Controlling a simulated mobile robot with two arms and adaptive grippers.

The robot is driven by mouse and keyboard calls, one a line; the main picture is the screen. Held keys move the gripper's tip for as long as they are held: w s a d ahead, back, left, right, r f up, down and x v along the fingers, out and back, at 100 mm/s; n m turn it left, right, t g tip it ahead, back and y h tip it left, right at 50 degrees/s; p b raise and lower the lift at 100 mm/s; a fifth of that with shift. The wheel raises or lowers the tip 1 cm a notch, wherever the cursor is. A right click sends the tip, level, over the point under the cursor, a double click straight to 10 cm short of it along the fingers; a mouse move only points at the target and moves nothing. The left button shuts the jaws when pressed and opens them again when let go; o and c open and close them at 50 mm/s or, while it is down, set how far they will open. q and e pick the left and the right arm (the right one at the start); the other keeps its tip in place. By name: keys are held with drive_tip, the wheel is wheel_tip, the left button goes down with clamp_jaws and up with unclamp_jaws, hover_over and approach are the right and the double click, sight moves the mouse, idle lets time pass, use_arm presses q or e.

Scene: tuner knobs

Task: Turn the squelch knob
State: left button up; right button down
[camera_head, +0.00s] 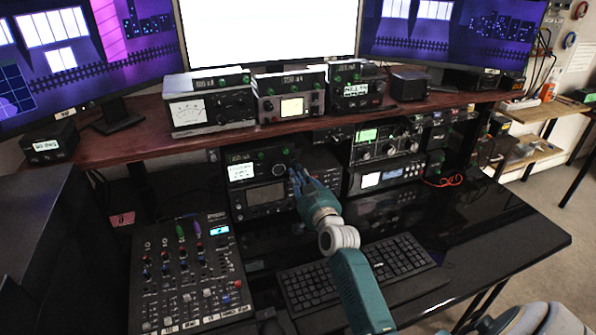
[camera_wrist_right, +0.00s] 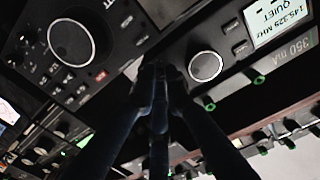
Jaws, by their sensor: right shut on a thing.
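The upper radio (camera_head: 262,158) stands under the shelf, with a lit display (camera_head: 242,171) that reads 145.329 MHz and QUIET in the right wrist view (camera_wrist_right: 280,18). My right gripper (camera_head: 297,176) reaches its front at the right side. In the right wrist view its dark fingers (camera_wrist_right: 160,72) come together at the panel, shut on a small knob that they hide. I cannot read a squelch label. A large silver knob (camera_wrist_right: 206,66) on the same panel stands free beside the fingertips. My left gripper is not in view.
More radios (camera_head: 385,142) stand close to the right. A mixer (camera_head: 187,275) and a keyboard (camera_head: 355,272) lie on the desk. The shelf edge (camera_head: 140,156) overhangs.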

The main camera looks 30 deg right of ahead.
drive_tip(key=shift+m, duration=0.9)
